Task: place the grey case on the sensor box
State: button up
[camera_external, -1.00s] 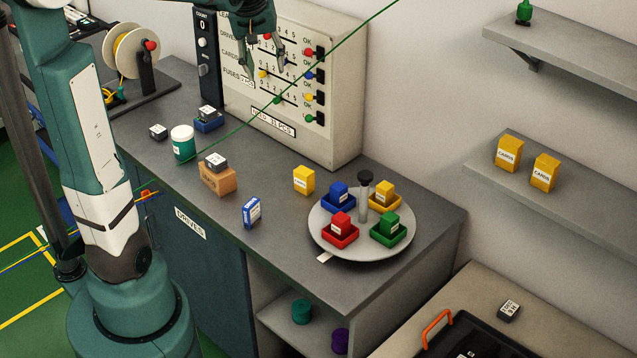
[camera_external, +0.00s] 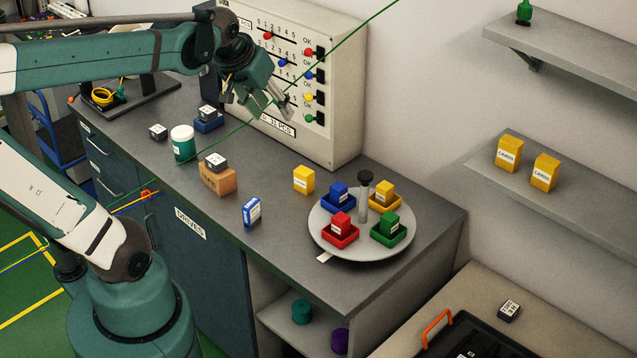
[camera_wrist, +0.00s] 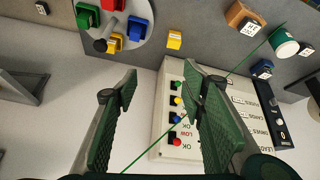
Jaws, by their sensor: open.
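Several small dark grey cases with white labels are in view. One grey case (camera_external: 158,132) lies alone on the counter, another (camera_external: 208,112) is on a blue tray (camera_external: 209,125), and a third (camera_external: 215,161) sits on a brown cardboard box (camera_external: 216,181). I cannot read which box is the sensor box; the brown box carries small print. The box also shows in the wrist view (camera_wrist: 237,13). My gripper (camera_external: 270,106) is open and empty, in the air in front of the panel, behind and right of these things. Its spread fingers show in the wrist view (camera_wrist: 160,73).
A white-and-green can (camera_external: 182,143) stands between the cases. A yellow box (camera_external: 304,180) and blue box (camera_external: 252,212) are farther right, before a round turntable (camera_external: 325,241) with coloured trays. The panel (camera_external: 345,90) stands behind. Another dark case (camera_external: 509,310) lies on the right bench.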

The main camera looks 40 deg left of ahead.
jog(key=s+d+f+m+t, duration=0.1)
jog(key=s+d+f+m, duration=0.2)
jog(key=s+d, duration=0.3)
jog(key=shift+s+f+h, duration=0.25)
jog(key=shift+s+h, duration=0.15)
jog(key=shift+s, duration=0.2)
